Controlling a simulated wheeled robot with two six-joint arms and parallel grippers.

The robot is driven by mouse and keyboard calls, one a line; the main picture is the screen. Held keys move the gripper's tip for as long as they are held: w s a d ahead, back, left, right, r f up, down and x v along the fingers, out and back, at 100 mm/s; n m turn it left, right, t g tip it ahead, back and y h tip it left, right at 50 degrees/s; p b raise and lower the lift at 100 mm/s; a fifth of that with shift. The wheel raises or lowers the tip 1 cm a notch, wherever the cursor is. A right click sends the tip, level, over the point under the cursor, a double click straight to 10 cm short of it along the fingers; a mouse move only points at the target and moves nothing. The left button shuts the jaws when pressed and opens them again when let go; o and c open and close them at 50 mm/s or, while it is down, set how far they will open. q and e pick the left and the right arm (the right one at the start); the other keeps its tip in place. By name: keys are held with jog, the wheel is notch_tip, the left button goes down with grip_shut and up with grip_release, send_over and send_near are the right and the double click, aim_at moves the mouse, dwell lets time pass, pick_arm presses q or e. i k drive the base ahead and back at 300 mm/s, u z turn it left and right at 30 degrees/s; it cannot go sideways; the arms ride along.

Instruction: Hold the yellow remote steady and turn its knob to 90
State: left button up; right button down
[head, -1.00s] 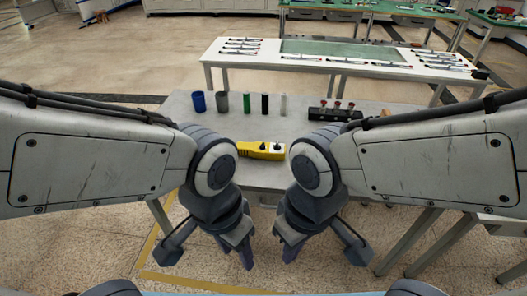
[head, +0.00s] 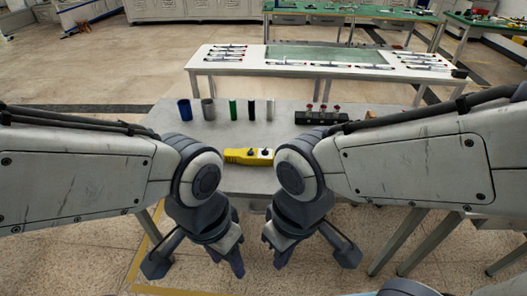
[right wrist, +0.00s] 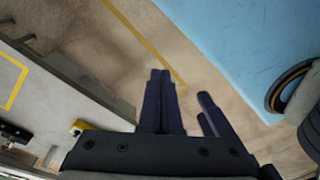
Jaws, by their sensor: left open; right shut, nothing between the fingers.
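The yellow remote (head: 238,156) lies on the grey table, with dark controls on a white patch at its right end. Which control is the knob, and its reading, are too small to tell. Part of the remote shows at the left of the right wrist view (right wrist: 84,126). My left gripper (head: 229,264) points down in front of the table, open and away from the remote. Neither touches the remote.
Behind the remote on the grey table (head: 165,121) stand a blue cup (head: 185,110), a grey cup (head: 208,110), several slim cylinders and a black block with red-topped pieces (head: 320,116). A white table (head: 200,66) stands farther back. My forearms cover the table's sides.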

aim_at(265, 153)
jog(key=u, duration=0.45)
jog(key=i, duration=1.2)
jog(key=z, duration=0.7)
